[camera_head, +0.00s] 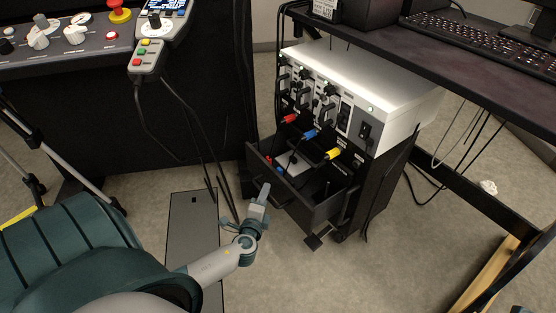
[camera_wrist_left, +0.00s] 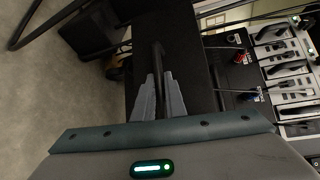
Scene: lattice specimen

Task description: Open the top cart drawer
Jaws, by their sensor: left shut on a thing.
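The top cart drawer (camera_head: 318,205) is a black drawer in the cart (camera_head: 380,180) under the silver unit. It stands pulled out, and its inside shows with several small items in it. My left gripper (camera_head: 262,194) is at the drawer's front. In the left wrist view my gripper (camera_wrist_left: 160,98) is shut on the thin dark drawer handle (camera_wrist_left: 158,58), which runs between the two grey fingers. The black drawer front (camera_wrist_left: 195,85) lies just beyond them. The fingers hide part of the handle. My right gripper is not in view.
A silver unit (camera_head: 365,78) with switches and coloured plugs tops the cart. A control console (camera_head: 75,45) stands at the left, with cables hanging from its pendant (camera_head: 147,57). A desk (camera_head: 470,65) with a keyboard overhangs at the right. Floor in front of the cart is mostly clear.

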